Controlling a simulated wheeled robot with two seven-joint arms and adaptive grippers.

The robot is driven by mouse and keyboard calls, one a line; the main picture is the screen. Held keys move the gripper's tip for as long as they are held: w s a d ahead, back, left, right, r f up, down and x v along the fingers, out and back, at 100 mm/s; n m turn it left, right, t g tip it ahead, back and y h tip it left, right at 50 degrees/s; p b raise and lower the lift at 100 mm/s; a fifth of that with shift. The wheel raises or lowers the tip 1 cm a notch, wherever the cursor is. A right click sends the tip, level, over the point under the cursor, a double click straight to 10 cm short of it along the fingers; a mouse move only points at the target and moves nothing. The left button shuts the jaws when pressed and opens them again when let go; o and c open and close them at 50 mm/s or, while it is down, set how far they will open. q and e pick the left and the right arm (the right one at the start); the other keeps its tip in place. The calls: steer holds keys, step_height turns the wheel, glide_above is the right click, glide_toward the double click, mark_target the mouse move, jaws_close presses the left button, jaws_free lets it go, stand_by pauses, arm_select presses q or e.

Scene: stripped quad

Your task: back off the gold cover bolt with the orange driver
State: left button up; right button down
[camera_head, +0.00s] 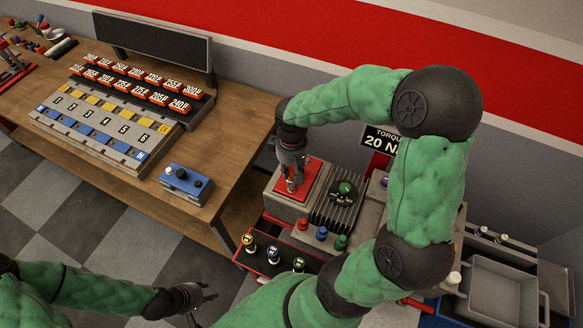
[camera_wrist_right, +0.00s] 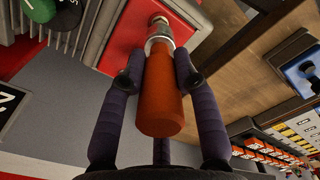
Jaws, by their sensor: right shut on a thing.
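My right gripper (camera_head: 291,168) is over the red cover (camera_head: 314,170) of the grey unit. In the right wrist view the gripper (camera_wrist_right: 159,78) is shut on the orange driver (camera_wrist_right: 160,100), with a finger on each side of the handle. The driver's metal shaft end (camera_wrist_right: 160,28) points at the red cover (camera_wrist_right: 122,35). The gold bolt cannot be made out; the driver and gripper hide that part of the cover. My left gripper (camera_head: 207,295) is empty and open, low at the front, away from the unit.
A finned block with a black dial (camera_head: 344,191) stands right of the red cover. The wooden bench (camera_head: 150,187) at left holds a numbered panel and a blue box (camera_head: 186,181).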

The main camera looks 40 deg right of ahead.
steer(key=shift+r+p, duration=1.55)
steer(key=shift+r, duration=0.5)
steer(key=shift+f, duration=0.1)
